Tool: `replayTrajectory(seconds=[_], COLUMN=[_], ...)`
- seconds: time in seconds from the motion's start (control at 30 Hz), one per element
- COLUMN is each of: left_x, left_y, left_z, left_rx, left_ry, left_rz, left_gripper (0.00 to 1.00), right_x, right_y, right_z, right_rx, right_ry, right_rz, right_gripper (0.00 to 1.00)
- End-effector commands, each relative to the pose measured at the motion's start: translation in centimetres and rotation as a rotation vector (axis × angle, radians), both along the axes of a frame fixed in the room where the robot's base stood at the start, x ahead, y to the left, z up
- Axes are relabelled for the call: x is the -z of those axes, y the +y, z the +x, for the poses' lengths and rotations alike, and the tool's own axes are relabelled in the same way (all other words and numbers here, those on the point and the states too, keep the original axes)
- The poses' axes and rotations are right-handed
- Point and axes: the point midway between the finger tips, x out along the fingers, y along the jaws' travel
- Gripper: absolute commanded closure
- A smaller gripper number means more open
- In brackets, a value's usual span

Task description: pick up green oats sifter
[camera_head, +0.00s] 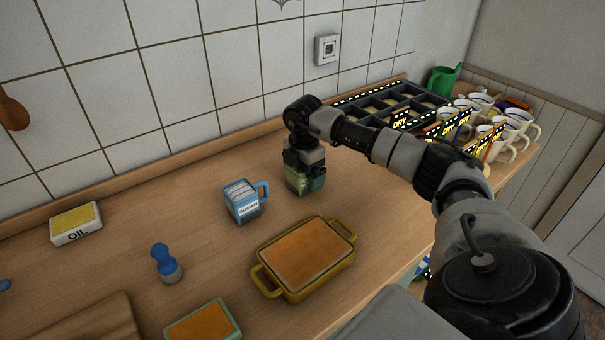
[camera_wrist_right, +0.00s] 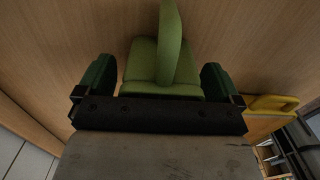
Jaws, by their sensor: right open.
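The green oats sifter (camera_head: 300,184) stands on the wooden counter, right of the blue sugar sifter (camera_head: 243,204). My right gripper (camera_head: 305,162) reaches down over it from above and hides its top. In the right wrist view the green sifter (camera_wrist_right: 162,62) lies between the two dark green fingers of my right gripper (camera_wrist_right: 157,80), with its handle pointing up in the picture. The fingers are apart, one on each side; whether they touch it I cannot tell. My left gripper is not in view.
A yellow-rimmed baking dish (camera_head: 304,258) sits in front of the sifters. A blue shaker (camera_head: 166,264) and an OIL box (camera_head: 76,223) stand left. A dark divided tray (camera_head: 385,104) and several white mugs (camera_head: 520,117) fill the back right. The tiled wall bounds the counter behind.

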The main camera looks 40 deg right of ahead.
Motion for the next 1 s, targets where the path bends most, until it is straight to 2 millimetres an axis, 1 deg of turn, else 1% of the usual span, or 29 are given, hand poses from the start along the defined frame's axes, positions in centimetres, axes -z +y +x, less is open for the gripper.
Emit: replayTrajectory(seconds=[0.1, 0.13, 0.5, 0.83, 0.93, 1.0], left_x=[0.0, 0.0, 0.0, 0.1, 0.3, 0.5], left_y=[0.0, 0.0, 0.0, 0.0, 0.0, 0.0], left_z=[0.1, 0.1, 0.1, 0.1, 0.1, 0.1], left_rx=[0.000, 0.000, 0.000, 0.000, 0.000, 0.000], left_ry=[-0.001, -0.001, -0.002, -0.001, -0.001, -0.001], left_rz=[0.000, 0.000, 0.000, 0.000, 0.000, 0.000], left_gripper=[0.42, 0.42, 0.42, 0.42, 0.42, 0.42], right_x=[0.0, 0.0, 0.0, -0.4, -1.1, -2.0], right_y=[0.0, 0.0, 0.0, 0.0, 0.0, 0.0], right_z=[0.0, 0.0, 0.0, 0.0, 0.1, 0.1], right_rx=[0.000, 0.000, 0.000, 0.000, 0.000, 0.000], right_ry=[0.000, 0.000, 0.000, -0.002, -0.003, -0.005], right_rz=[0.000, 0.000, 0.000, 0.000, 0.000, 0.000], right_gripper=[0.04, 0.07, 0.64, 0.64, 0.64, 0.64])
